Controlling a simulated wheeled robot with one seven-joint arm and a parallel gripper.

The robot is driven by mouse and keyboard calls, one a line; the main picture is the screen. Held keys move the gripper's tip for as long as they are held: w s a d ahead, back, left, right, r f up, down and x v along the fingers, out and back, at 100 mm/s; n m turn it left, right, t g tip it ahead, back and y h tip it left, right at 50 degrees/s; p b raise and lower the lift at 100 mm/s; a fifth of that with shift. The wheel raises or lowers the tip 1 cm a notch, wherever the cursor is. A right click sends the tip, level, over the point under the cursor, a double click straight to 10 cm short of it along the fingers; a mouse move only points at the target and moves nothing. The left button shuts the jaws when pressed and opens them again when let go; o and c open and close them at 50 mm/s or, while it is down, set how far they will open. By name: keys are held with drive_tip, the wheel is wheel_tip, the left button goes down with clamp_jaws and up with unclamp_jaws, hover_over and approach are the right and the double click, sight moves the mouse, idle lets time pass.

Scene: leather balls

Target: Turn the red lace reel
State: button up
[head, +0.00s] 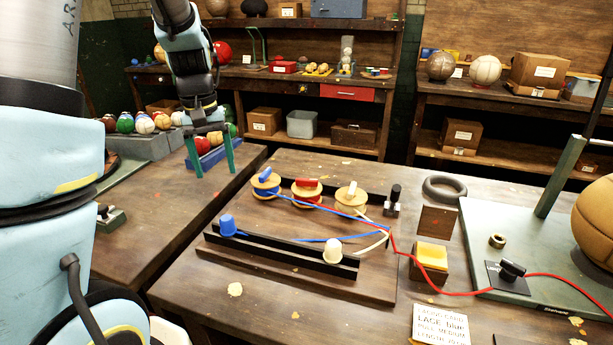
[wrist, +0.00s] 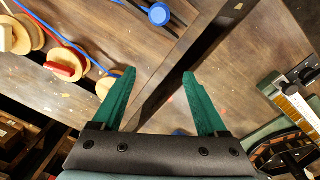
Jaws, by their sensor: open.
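The red lace reel (head: 307,193) is a pale wooden spool with red lace and a red handle, the middle one of three on the board (head: 300,262). It also shows at the left of the wrist view (wrist: 68,62). The blue reel (head: 265,184) stands to its left and the cream reel (head: 350,200) to its right. My gripper (head: 211,174) is open and empty, left of the reels and apart from them, over the table's left part. Its green fingers also show in the wrist view (wrist: 159,76). The red lace (head: 383,218) runs right from the reel.
A blue cup-shaped piece (head: 227,226) and a white one (head: 332,250) stand on the board's front strip. A card (head: 440,325), a yellow-topped block (head: 431,257) and a green plate (head: 530,270) with a ball (head: 595,222) lie to the right. Several balls stand at the left.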

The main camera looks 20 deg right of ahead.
drive_tip(key=o, duration=0.3)
drive_tip(key=shift+m, duration=0.9)
drive_tip(key=d, duration=0.3)
drive_tip(key=w+d, duration=0.1)
drive_tip(key=d, duration=0.3)
drive_tip(key=w+d, duration=0.1)
drive_tip(key=d, duration=0.3)
drive_tip(key=shift+d+r, duration=0.2)
drive_tip(key=shift+r, duration=0.15)
drive_tip(key=shift+o, duration=0.2)
drive_tip(key=m, duration=0.2)
approach(307, 179)
drive_tip(key=shift+y, duration=0.3)
drive_tip(key=f+p, duration=0.1)
drive_tip(key=f, duration=0.2)
drive_tip(key=f+p, duration=0.1)
drive_tip(key=f, duration=0.4)
drive_tip(key=shift+d+f+p, duration=0.25)
drive_tip(key=shift+f+p, duration=0.1)
drive_tip(key=shift+p, duration=0.05)
drive_tip(key=shift+c, duration=0.4)
drive_tip(key=c, duration=1.2)
